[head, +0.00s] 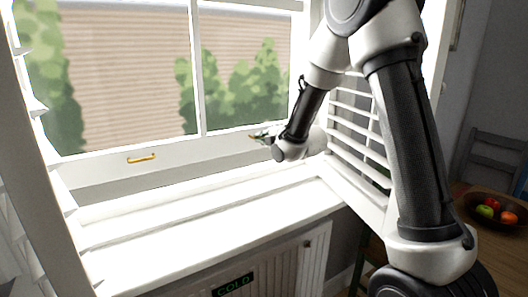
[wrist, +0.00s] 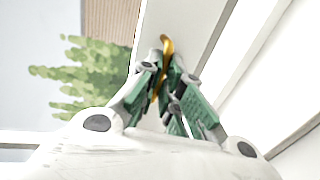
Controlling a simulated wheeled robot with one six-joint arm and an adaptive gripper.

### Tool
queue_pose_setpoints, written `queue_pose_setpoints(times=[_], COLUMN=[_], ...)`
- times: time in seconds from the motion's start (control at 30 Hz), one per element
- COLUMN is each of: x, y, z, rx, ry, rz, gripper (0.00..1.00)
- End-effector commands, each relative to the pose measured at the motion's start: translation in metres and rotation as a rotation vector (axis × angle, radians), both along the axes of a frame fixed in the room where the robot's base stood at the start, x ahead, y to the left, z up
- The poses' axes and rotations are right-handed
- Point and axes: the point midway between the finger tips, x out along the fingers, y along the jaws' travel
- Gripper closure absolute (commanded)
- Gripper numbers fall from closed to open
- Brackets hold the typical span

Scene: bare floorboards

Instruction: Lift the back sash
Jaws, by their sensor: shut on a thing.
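The back sash (head: 195,148) is a white-framed window sash with a vertical bar and a brass handle at each side of its bottom rail. The left handle (head: 141,158) is free. My gripper (head: 260,136) is at the right handle (head: 251,138), near the right end of the rail. In the wrist view, the green-padded fingers of my gripper (wrist: 172,92) are closed around the brass handle (wrist: 167,46), whose end sticks out beyond them. The rail (wrist: 190,28) lies just behind it. A grey band shows below the rail; I cannot tell whether it is a gap.
A white sill (head: 200,228) runs below the window, above a radiator cover with a sign reading COLD (head: 233,285). Louvred shutters (head: 358,130) stand open at both sides, the right one close to my arm. A fruit bowl (head: 495,210) sits on a table at right.

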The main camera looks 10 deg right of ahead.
Motion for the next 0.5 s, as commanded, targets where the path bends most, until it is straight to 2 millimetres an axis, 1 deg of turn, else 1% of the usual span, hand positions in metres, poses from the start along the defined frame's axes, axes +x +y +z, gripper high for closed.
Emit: queue_pose_setpoints(times=[0.03,0.27,0.3,0.37,0.4,0.43,0.5], x=[0.0006,0.0005,0.0004,0.0004,0.0003,0.0002,0.0001], y=[0.0002,0.0001,0.0001,0.0001,0.0001,0.0001,0.0000], z=[0.0029,0.0018,0.0016,0.0013,0.0011,0.0009,0.0006], rx=[0.000,0.000,0.000,0.000,0.000,0.000,0.000], ry=[-0.004,-0.001,-0.001,0.000,0.000,0.001,0.001], rz=[0.000,0.000,0.000,0.000,0.000,0.000,0.000], gripper=[1.00,1.00,0.91,0.80,0.73,0.71,0.71])
